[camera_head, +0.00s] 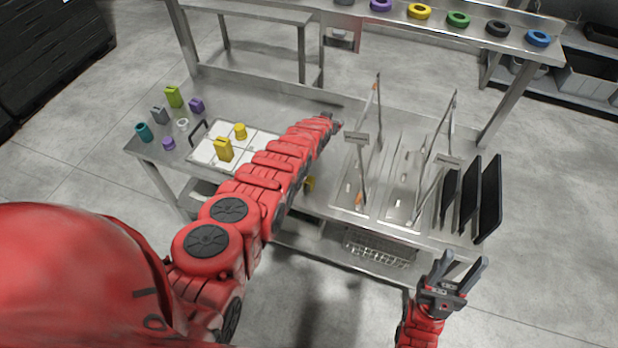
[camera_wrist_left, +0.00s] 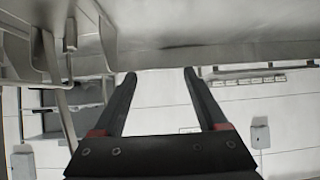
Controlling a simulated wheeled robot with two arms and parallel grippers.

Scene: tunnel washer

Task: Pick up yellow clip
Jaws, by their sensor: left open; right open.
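A yellow clip (camera_head: 223,150) stands upright on the white sectioned tray (camera_head: 203,155) at the left of the steel table. My left arm stretches over the table just right of the tray. Its gripper end is small in the head view, near the table's middle and well right of the clip. The left wrist view shows the left gripper (camera_wrist_left: 159,75) open and empty, with the clip out of sight. My right gripper (camera_head: 464,261) is open and empty off the table's front right edge, far from the clip.
A yellow cylinder (camera_head: 240,131) stands behind the clip. A green clip (camera_head: 173,97), grey clip (camera_head: 158,115), teal cylinder (camera_head: 143,132) and purple pieces stand left of the tray. Coloured rings (camera_head: 458,19) line the back shelf.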

